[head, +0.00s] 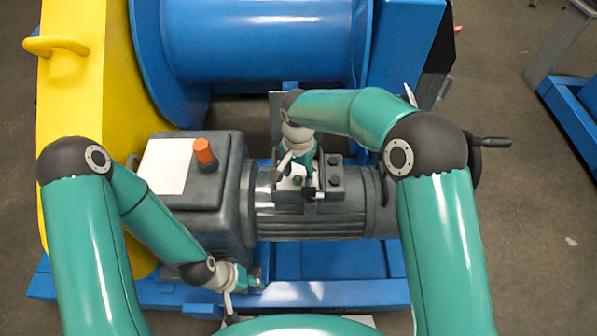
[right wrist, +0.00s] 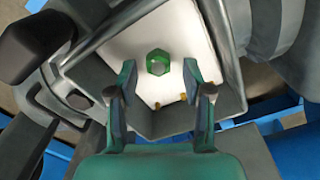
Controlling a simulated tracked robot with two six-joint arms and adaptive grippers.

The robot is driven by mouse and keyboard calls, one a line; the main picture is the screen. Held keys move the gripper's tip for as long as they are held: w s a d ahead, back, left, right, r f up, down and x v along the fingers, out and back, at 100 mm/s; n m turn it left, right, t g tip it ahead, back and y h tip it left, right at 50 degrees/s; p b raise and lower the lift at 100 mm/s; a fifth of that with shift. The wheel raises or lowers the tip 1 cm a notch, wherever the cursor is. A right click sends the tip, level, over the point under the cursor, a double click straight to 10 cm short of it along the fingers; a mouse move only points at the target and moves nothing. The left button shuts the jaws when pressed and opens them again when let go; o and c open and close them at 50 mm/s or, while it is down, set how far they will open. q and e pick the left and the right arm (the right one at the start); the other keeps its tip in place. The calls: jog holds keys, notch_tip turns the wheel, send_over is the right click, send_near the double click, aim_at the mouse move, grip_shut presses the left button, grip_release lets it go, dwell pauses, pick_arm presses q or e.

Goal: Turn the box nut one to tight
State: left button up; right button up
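A green hexagonal nut (right wrist: 158,62) sits on the white floor of an open grey terminal box (right wrist: 228,95) in the right wrist view. In the head view the box (head: 296,194) is on top of the grey motor, partly hidden by my right arm. My right gripper (right wrist: 159,73) is open, with one finger on each side of the nut's line. Its fingertips point at the nut; I cannot tell whether they reach down beside it. My left gripper (head: 255,282) is low beside the gearbox; its fingers are too small to read.
The grey gearbox (head: 225,200) with an orange cap (head: 204,152) stands left of the motor (head: 310,222). A yellow guard (head: 85,95) and a blue drum (head: 262,45) are behind. Brass studs (right wrist: 183,97) show near the right gripper's fingers. The box walls stand close around it.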

aim_at(298, 177)
notch_tip(298, 177, up, 12)
dwell(0.6)
jog(key=shift+f, duration=0.1)
dwell(0.4)
